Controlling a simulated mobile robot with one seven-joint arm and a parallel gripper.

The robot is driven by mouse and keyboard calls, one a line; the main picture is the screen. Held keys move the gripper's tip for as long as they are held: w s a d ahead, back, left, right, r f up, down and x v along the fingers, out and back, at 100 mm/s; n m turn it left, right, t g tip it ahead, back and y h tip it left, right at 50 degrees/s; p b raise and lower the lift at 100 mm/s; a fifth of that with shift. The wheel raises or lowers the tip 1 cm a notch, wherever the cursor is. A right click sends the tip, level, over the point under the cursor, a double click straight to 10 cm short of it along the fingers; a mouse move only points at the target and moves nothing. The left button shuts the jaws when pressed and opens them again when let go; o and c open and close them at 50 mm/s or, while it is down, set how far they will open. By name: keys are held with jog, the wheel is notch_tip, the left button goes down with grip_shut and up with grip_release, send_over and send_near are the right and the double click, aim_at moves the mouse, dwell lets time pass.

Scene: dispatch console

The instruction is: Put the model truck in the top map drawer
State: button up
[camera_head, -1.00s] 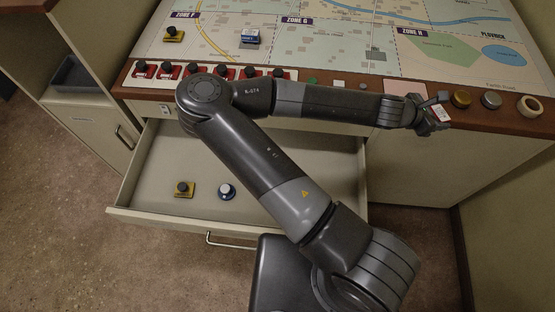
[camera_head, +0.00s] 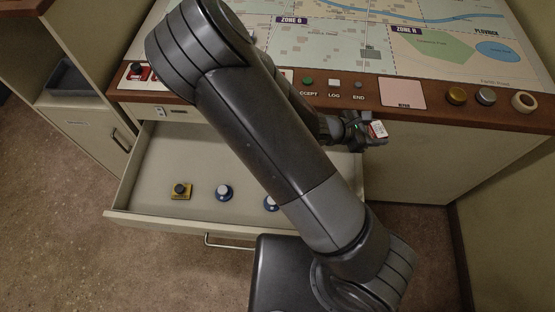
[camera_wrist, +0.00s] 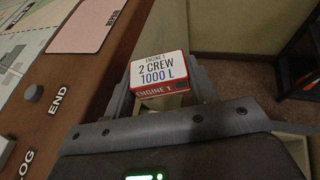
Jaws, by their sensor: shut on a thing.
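The model truck (camera_head: 378,129) is a small block with a white top and red sides. In the wrist view its label reads Engine 1, 2 crew, 1000 L (camera_wrist: 160,70). My gripper (camera_head: 366,130) is shut on it, one finger on each side. It holds the truck just in front of the console's front edge, near the right end of the drawer. The top map drawer (camera_head: 150,212) is pulled open below the console. My arm hides part of the drawer.
The console's wooden edge (camera_head: 450,112) carries buttons, a pink pad (camera_head: 402,94), and brass and silver knobs beside a tape roll (camera_head: 525,102). A map covers the top. A side cabinet (camera_head: 88,125) with a grey tray stands left. The drawer floor's back left is bare.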

jog(key=s+a+f+n+t+y, duration=0.25)
jog(key=a+f, duration=0.35)
jog(key=a, duration=0.3)
jog(key=s+a+f+n+t+y, duration=0.1)
jog(key=s+a+f+n+t, duration=0.25)
jog(key=a+f, duration=0.45)
jog(key=shift+m+g, duration=0.5)
jog(key=shift+s+a+f, duration=0.15)
jog(key=shift+f, duration=1.5)
jog(key=shift+s+a+f, duration=0.1)
jog(key=shift+s+f, duration=0.05)
jog(key=shift+f, duration=1.5)
jog(key=shift+f, duration=0.55)
jog(key=o, duration=1)
jog(key=shift+c, duration=0.2)
